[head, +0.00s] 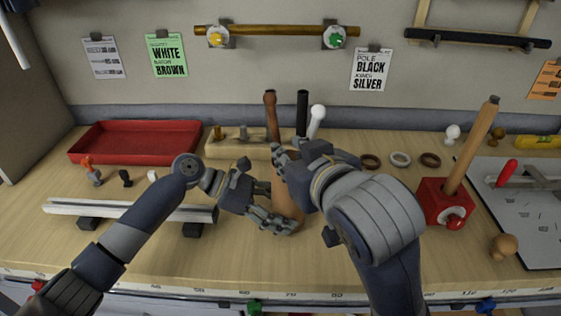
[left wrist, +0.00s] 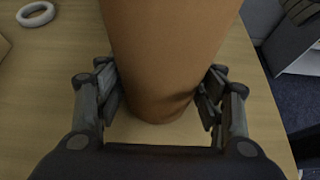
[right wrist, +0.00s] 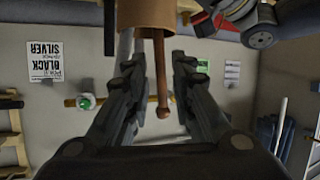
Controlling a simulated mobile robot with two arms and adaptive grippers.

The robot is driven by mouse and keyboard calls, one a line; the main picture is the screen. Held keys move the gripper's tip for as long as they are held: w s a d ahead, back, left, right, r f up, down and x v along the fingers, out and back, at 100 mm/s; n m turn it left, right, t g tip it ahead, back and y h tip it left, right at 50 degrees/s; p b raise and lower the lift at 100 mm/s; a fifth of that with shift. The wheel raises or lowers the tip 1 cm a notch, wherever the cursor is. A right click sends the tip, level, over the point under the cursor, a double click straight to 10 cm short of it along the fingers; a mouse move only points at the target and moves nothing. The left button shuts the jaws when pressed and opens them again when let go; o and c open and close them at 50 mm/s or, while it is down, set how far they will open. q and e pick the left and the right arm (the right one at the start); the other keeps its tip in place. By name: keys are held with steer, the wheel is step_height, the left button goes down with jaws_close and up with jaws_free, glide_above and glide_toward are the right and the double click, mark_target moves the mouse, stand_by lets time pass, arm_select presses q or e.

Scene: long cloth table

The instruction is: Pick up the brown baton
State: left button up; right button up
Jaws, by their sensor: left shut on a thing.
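A red tray (head: 130,157) lies back left, a metal rail (head: 125,211) front left. A red block (head: 436,207) holding a wooden rod stands right.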

steer(key=x, duration=0.8)
steer(key=shift+w+a+f, duration=0.1)
steer(key=shift+w, duration=0.2)
